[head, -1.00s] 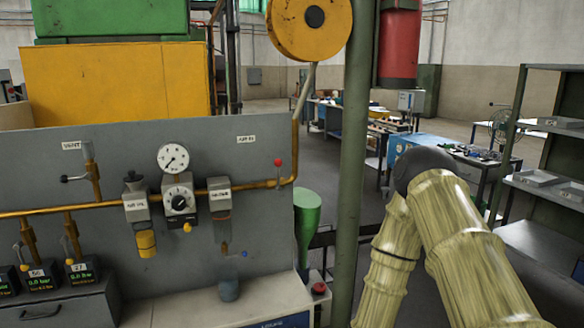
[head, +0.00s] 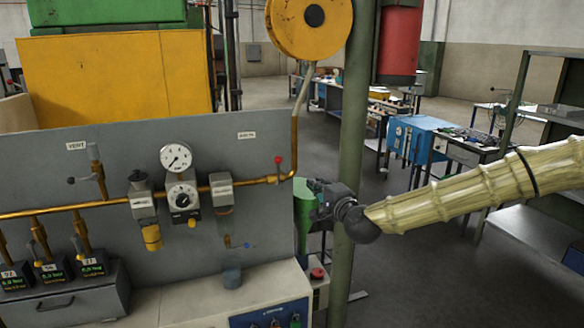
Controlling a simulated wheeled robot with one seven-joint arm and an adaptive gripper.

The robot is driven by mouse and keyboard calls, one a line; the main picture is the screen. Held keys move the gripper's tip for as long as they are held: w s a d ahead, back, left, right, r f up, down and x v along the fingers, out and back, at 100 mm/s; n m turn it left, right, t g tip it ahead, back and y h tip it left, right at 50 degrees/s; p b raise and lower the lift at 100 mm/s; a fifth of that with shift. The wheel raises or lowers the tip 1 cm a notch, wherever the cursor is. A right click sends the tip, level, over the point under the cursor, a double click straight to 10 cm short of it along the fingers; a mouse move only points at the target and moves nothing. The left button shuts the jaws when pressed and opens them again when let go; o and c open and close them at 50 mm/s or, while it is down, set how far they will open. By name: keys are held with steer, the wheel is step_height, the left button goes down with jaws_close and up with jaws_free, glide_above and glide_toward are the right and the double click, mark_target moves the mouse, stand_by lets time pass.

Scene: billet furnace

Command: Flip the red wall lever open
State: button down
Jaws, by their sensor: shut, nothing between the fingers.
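The red wall lever (head: 278,161) is a small red-knobbed handle that stands upright on the brass pipe (head: 262,181), near the right end of the grey panel (head: 120,150). My gripper (head: 316,200) is to the right of the lever and lower in the picture, apart from it in the picture, in front of the green post. It is dark and points left. Its fingers look shut and empty, though they are small here. The lever is unobstructed.
A green post (head: 352,120) rises just right of the panel, close to my arm. A bench (head: 270,300) runs below. Tables stand behind.

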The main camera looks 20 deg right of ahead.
steer(key=shift+d+r, duration=0.15)
steer(key=shift+r, duration=0.2)
steer(key=shift+w, duration=0.1)
steer(key=w+a+p, duration=0.4)
steer(key=w+p, duration=0.2)
steer(key=w, duration=0.4)
steer(key=shift+w+a, duration=0.3)
steer(key=shift+a, duration=0.1)
steer(key=shift+f, duration=0.1)
steer(key=shift+a+r+n+b, duration=0.2)
steer(key=shift+a+n+b, duration=0.15)
steer(key=shift+n, duration=0.25)
